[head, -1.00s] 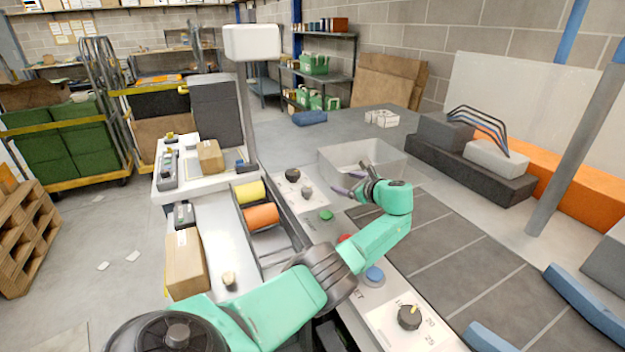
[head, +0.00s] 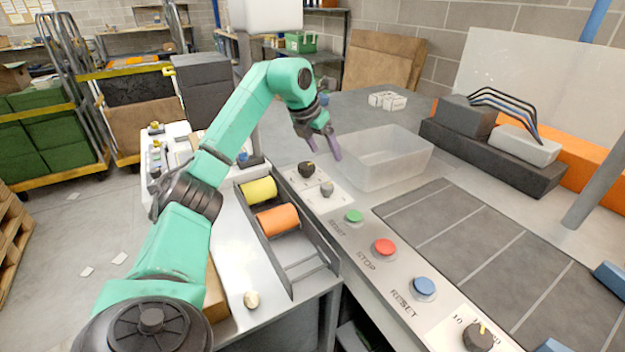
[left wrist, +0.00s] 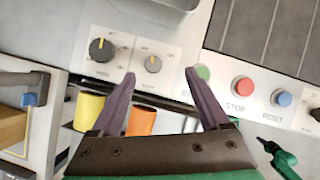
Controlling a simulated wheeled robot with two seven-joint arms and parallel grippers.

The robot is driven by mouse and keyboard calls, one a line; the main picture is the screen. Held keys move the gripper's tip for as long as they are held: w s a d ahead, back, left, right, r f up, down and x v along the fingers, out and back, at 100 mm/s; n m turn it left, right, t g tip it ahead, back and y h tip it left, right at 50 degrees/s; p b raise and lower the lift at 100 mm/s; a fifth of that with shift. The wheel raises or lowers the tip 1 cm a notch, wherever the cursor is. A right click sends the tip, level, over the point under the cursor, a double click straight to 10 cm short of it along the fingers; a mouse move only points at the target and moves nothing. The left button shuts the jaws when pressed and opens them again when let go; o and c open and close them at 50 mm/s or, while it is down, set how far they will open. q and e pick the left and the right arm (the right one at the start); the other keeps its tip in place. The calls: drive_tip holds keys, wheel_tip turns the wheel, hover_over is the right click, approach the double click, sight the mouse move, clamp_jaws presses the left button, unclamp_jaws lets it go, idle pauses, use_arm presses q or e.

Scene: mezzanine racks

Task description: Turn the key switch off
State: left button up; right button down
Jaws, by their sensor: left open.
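Two rotary controls sit side by side on a light panel: a large black knob (head: 307,169) and a smaller grey one (head: 327,188). Both show yellow pointer marks in the left wrist view, the black knob (left wrist: 102,48) at left and the grey one (left wrist: 153,63) right of it. Their labels are too small to read, so I cannot tell which is the key switch. My left gripper (head: 331,146) is open and empty above the panel, close to both controls. In the left wrist view its fingertips (left wrist: 160,79) lie apart, below the grey control, touching nothing visible.
Green (head: 354,216), red (head: 385,247) and blue (head: 424,287) buttons run along the panel towards a numbered dial (head: 478,336). A translucent bin (head: 385,165) stands behind the controls. Yellow (head: 258,191) and orange (head: 277,220) rolls lie in front. A green-and-dark arm part (left wrist: 277,152) shows lower right.

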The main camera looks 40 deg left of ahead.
use_arm(q)
drive_tip(key=s+a, duration=0.2)
drive_tip(key=g, duration=0.1)
approach(327, 186)
drive_tip(key=p+x, duration=0.1)
drive_tip(key=x, duration=0.7)
drive_tip(key=shift+w+a+f, duration=0.1)
drive_tip(key=shift+f, duration=0.15)
drive_tip(key=shift+w+f+y, duration=0.1)
drive_tip(key=shift+f+y, duration=0.15)
drive_tip(key=shift+y, duration=0.05)
drive_tip(key=shift+f, duration=0.1)
clamp_jaws()
drive_tip(key=shift+r+n+y+p, duration=0.3)
drive_tip(key=shift+r+n+p, duration=0.1)
drive_tip(key=shift+n+p, duration=1)
drive_tip(key=shift+n, duration=0.3)
drive_tip(key=shift+w+f+n+y, duration=0.1)
drive_tip(key=shift+f+n+y, duration=0.2)
drive_tip(key=shift+n+y, duration=0.35)
use_arm(e)
drive_tip(key=r, duration=0.4)
drive_tip(key=shift+d, duration=0.2)
